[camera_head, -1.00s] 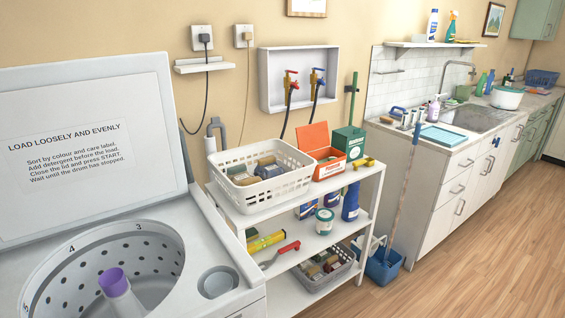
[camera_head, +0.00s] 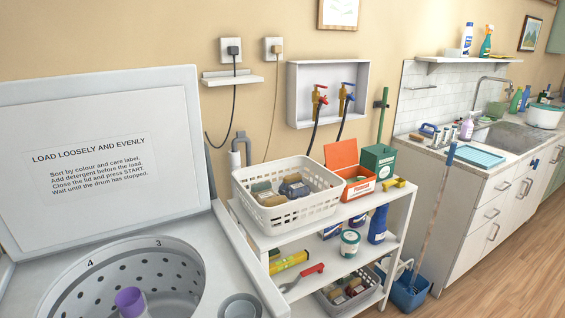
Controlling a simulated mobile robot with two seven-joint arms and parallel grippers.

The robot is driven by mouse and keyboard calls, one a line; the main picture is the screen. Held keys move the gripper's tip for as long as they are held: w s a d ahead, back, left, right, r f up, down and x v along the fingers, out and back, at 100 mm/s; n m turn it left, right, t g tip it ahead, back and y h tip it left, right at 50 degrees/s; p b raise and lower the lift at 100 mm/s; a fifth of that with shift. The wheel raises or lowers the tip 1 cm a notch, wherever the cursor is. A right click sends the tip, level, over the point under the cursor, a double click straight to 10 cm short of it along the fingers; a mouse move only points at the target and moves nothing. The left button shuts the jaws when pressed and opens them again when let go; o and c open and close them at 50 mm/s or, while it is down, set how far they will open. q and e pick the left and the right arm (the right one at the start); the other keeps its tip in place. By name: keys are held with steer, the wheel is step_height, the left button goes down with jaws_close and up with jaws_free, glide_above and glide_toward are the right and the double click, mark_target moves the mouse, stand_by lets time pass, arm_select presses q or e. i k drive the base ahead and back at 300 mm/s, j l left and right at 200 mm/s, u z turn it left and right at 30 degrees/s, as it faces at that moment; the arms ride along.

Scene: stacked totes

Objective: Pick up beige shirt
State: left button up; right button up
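I see no beige shirt in the head view. A white basket (camera_head: 290,214) on top of the shelf cart holds several bundled items in beige, brown and dark grey (camera_head: 268,192); I cannot tell what they are. The washing machine (camera_head: 228,262) stands at the left with its lid (camera_head: 95,150) up. The visible part of its drum (camera_head: 180,268) shows a purple-topped agitator (camera_head: 130,300) and no cloth; the drum's lower part is cut off by the frame. Neither of my grippers is in view.
The white shelf cart (camera_head: 408,205) stands right of the washer and also carries an orange box (camera_head: 357,188), bottles, tools and a lower basket (camera_head: 350,292). A mop (camera_head: 436,210) leans at the counter by a blue bucket (camera_head: 408,290). Wooden floor (camera_head: 500,285) at the right is clear.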

mark_target(261, 192)
steer(key=i+l+u, duration=0.55)
steer(key=i+l, duration=0.15)
steer(key=k+u, duration=0.1)
steer(key=k, duration=0.6)
steer(key=l+u, duration=0.1)
steer(key=u, duration=2.05)
steer(key=k+l, duration=0.1)
steer(key=l, duration=0.3)
steer(key=k+l, duration=0.1)
steer(key=l, duration=0.3)
